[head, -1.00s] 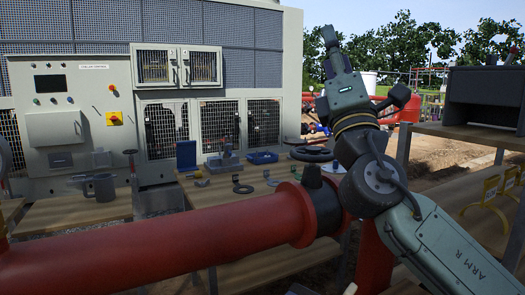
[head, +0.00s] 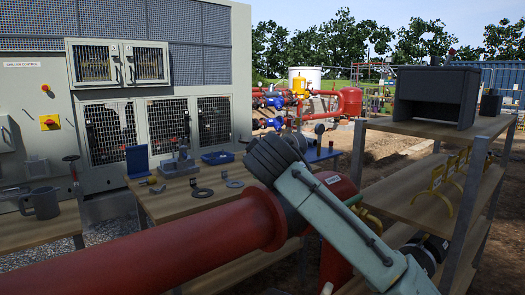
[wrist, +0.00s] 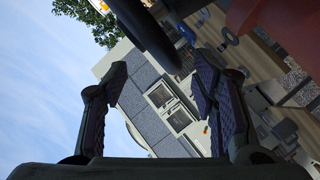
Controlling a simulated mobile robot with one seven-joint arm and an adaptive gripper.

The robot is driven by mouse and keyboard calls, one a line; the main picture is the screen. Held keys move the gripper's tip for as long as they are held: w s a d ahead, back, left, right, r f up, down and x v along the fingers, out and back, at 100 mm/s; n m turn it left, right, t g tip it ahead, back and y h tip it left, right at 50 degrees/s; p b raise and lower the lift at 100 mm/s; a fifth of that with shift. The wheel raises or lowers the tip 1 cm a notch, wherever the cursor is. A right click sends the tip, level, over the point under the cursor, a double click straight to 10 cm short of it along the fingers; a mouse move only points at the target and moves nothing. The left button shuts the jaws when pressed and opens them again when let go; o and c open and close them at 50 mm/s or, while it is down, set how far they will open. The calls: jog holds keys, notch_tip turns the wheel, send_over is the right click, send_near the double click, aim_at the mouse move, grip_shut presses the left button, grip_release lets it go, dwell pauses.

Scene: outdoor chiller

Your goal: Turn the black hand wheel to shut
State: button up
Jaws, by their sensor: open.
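In the wrist view, my gripper (wrist: 162,62) is open, with its two dark ridged fingers apart and nothing clamped between them. A dark curved piece, which looks like the rim of the black hand wheel (wrist: 146,30), comes down from the top edge toward the gap between the fingertips. Whether it touches a finger I cannot tell. In the head view my arm covers the place of the wheel at the end of the red pipe (head: 150,255), so the wheel and my gripper are hidden there. Red pipework (wrist: 285,28) fills the top right of the wrist view.
A shelf rack (head: 420,190) stands close on the right. The chiller cabinet (head: 30,110) is behind.

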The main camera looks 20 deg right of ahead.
jog(key=p+x, duration=0.1)
jog(key=x, duration=0.4)
grip_shut()
dwell(0.7)
